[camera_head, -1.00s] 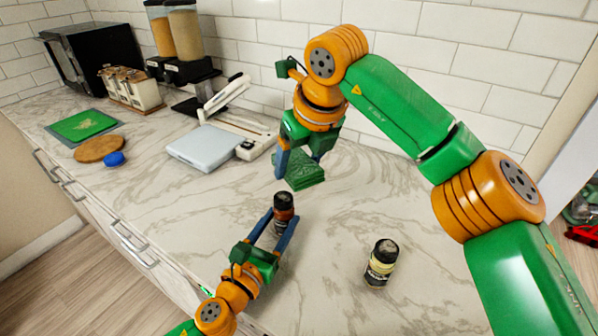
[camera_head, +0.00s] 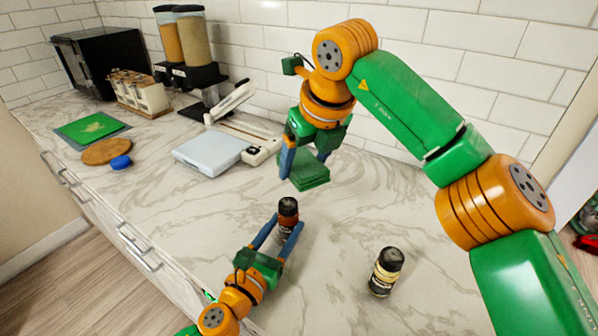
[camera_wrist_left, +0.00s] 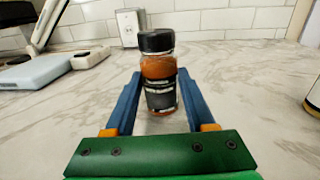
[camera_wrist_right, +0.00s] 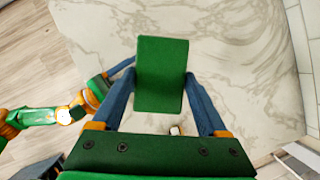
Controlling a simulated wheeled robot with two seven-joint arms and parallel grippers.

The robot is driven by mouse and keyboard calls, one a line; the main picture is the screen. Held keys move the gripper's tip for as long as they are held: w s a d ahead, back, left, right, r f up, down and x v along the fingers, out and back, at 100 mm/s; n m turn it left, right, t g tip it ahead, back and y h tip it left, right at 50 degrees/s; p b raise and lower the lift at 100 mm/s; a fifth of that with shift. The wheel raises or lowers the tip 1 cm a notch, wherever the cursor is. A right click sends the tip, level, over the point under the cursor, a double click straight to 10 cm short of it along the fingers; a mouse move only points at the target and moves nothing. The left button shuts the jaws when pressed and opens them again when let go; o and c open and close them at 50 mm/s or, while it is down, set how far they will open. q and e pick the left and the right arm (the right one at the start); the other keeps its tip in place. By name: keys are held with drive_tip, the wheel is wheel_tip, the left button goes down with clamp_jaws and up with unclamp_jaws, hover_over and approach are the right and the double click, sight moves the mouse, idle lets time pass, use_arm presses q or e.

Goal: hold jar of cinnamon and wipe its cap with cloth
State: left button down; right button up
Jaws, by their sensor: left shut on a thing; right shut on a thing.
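The jar (camera_head: 288,208) has a black cap and reddish-orange contents and stands upright. My left gripper (camera_head: 289,224) is shut on its body, a finger on each side. The left wrist view shows the jar (camera_wrist_left: 158,72) with its dark label and its cap clear of the fingers. I cannot tell whether its base touches the counter. My right gripper (camera_head: 305,163) is shut on a folded green cloth (camera_head: 310,178), just behind and above the jar. In the right wrist view the cloth (camera_wrist_right: 161,72) hides what is beneath it. Cloth and cap look apart.
A second jar (camera_head: 386,272) with a dark cap stands to the right on the marble counter (camera_head: 340,225). A pale flat scale (camera_head: 210,150), a round wooden board (camera_head: 107,151), a blue lid (camera_head: 121,162) and dispensers (camera_head: 190,45) are farther left. The tiled wall is behind.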

drive_tip(key=shift+f, duration=3.85)
drive_tip(key=shift+w+a, duration=0.15)
drive_tip(key=shift+a, duration=1.15)
drive_tip(key=shift+w+a, duration=0.15)
drive_tip(key=shift+a, duration=1.1)
drive_tip(key=shift+d, duration=2.65)
drive_tip(key=shift+s+a+r, duration=0.1)
drive_tip(key=shift+s+r, duration=0.1)
drive_tip(key=shift+r, duration=1.8)
drive_tip(key=shift+s+r, duration=0.15)
drive_tip(key=shift+r, duration=1.85)
use_arm(q)
drive_tip(key=shift+c, duration=0.8)
unclamp_jaws()
